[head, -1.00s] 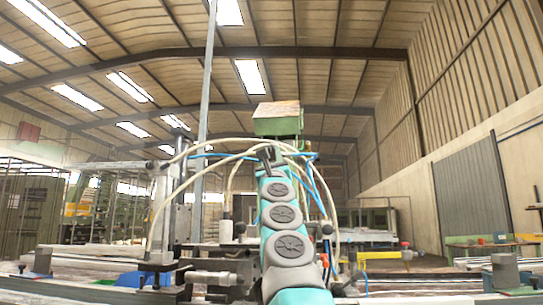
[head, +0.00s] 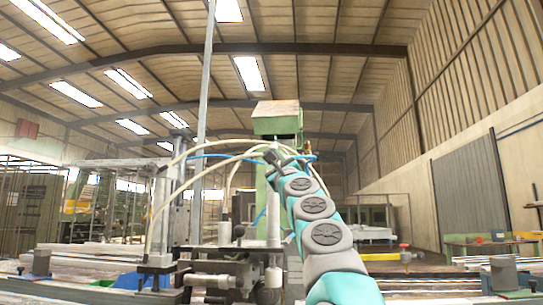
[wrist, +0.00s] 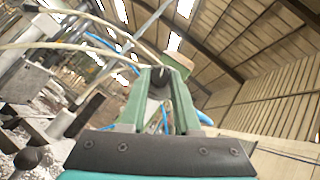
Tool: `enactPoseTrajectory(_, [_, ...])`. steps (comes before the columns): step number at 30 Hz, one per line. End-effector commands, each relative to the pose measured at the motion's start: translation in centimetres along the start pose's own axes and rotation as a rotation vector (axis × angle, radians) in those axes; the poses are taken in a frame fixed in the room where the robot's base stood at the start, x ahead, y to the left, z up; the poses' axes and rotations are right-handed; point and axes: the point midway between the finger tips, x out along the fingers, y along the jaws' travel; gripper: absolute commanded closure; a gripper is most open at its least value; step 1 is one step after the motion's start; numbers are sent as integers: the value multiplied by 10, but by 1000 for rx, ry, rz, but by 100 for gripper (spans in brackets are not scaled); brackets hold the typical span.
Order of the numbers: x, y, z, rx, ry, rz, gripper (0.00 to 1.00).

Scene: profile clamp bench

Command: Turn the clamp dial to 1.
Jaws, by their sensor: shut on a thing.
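In the wrist view my gripper (wrist: 160,80) has two green fingers close together on a small black knob (wrist: 160,88), which looks like the clamp dial. The fingers hide its sides. I cannot read any number or mark on it, so its setting cannot be told. In the head view my gripper (head: 274,154) is small and far off at the end of my arm, in front of a green machine column. The knob cannot be made out there.
Pale hoses (head: 165,190) and a blue hose (head: 215,156) arch close to my gripper. A metal clamp fixture (head: 225,275) stands on the bench left of my arm. A green machine head (head: 276,122) rises behind. The space at right above the bench is mostly open.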

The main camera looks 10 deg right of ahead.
Motion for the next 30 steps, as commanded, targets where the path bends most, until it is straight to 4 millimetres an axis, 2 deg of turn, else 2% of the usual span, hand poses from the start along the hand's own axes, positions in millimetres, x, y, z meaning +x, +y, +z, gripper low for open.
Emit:
enactPoseTrajectory(13, [0, -2, -2, -102, 3, 98, 100])
enactPoseTrajectory(30, [0, -2, 1, -123, -1, 121, 100])
